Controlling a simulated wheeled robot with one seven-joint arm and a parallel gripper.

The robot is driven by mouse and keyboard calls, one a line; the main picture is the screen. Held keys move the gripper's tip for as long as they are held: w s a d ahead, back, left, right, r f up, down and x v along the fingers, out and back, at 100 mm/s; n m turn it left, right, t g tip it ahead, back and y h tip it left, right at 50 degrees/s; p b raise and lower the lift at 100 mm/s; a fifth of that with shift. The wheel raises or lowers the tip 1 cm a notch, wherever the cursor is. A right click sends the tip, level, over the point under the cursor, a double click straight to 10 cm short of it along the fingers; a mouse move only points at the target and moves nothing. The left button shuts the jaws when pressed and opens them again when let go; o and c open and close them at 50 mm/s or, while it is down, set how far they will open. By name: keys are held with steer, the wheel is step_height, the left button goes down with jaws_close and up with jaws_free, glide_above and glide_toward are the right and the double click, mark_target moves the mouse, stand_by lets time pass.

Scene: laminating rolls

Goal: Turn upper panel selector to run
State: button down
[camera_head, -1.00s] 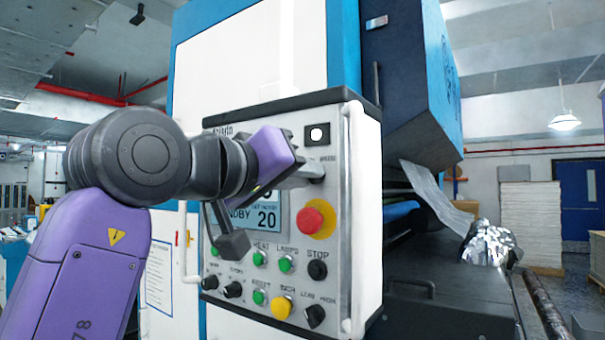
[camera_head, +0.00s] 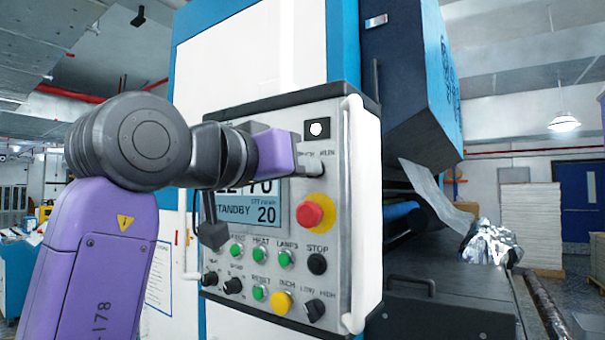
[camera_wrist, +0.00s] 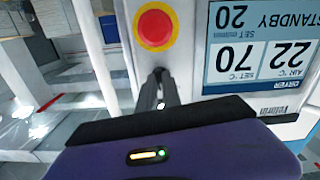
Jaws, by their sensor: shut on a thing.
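The grey control panel (camera_head: 345,240) faces me on the front of the machine. My gripper (camera_head: 312,164) is at its upper right, shut on the upper panel selector, just below a black square with a white round centre (camera_head: 317,130). The fingers hide the selector, so I cannot read its pointer. Part of the lettering above it shows. In the wrist view, the dark fingers of my gripper (camera_wrist: 161,88) reach the panel beside the red stop button (camera_wrist: 155,26).
A red mushroom button on a yellow ring (camera_head: 311,213) sits below the fingers. The display (camera_head: 262,207) reads STANDBY, with 20 and 70 visible. Several green buttons, black knobs and a yellow button (camera_head: 281,302) fill the lower panel. A white handle (camera_head: 360,220) stands at its right edge.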

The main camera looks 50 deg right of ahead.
steer(key=shift+m+b, duration=1.25)
steer(key=shift+m, duration=2.45)
steer(key=c, duration=1.5)
jaws_free()
steer(key=shift+s+a+b, duration=0.1)
steer(key=shift+a+b, duration=0.75)
steer(key=shift+a, duration=3.1)
